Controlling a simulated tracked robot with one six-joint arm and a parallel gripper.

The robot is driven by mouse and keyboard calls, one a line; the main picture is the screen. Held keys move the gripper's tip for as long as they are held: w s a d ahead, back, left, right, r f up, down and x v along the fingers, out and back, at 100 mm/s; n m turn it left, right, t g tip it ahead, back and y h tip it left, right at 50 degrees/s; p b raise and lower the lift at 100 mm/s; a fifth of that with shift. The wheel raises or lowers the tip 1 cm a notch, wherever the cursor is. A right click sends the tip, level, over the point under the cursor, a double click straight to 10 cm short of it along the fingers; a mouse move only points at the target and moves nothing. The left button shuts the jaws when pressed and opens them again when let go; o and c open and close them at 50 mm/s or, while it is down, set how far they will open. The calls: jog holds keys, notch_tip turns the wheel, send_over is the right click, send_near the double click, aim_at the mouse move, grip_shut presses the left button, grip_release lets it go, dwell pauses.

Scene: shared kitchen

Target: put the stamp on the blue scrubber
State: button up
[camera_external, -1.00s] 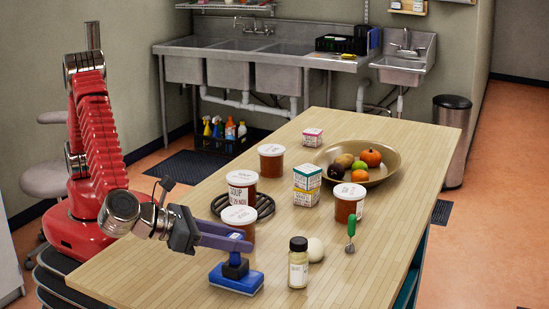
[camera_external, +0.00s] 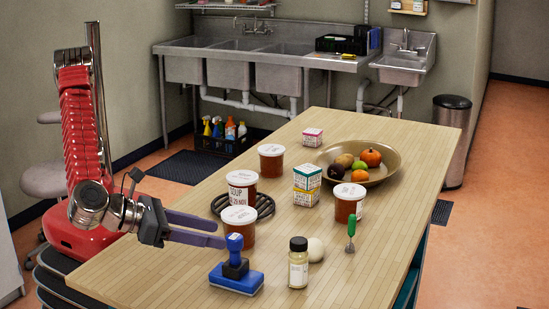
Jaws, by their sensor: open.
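The stamp (camera_external: 235,258) has a blue knob handle and a black body. It stands upright on top of the blue scrubber (camera_external: 236,280), which lies flat on the near part of the wooden table. My gripper (camera_external: 219,234) is open and empty, just left of the stamp's handle. Its two purple fingers point right, toward the handle, and look clear of it. The contact between stamp and scrubber is partly hard to make out, but the stamp looks seated on it.
Several soup tubs stand on the table (camera_external: 180,270), one tub (camera_external: 240,226) close behind the stamp. A small bottle (camera_external: 298,265) and an egg (camera_external: 316,249) are to the right. A fruit bowl (camera_external: 394,172) is farther back. The table's front left is clear.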

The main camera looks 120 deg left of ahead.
jog(key=v, duration=0.5)
jog(key=shift+s+d+r, duration=0.1)
jog(key=shift+s+d, duration=0.1)
dwell(0.5)
jog(key=s+a+r+n+g+h, duration=0.25)
jog(key=s+a+n, duration=0.35)
jog(key=a, duration=0.5)
jog(key=s+a+r+n+g+h, duration=0.1)
jog(key=s+a+n+g, duration=0.2)
jog(key=s+a+n, duration=0.5)
jog(key=s+a+f+n+t+h, duration=0.1)
jog(key=s+a+n+h, duration=0.5)
jog(key=s+n, duration=0.7)
jog(key=shift+s+a+f, duration=0.4)
jog(key=shift+s+a, duration=0.3)
jog(key=shift+a, duration=0.5)
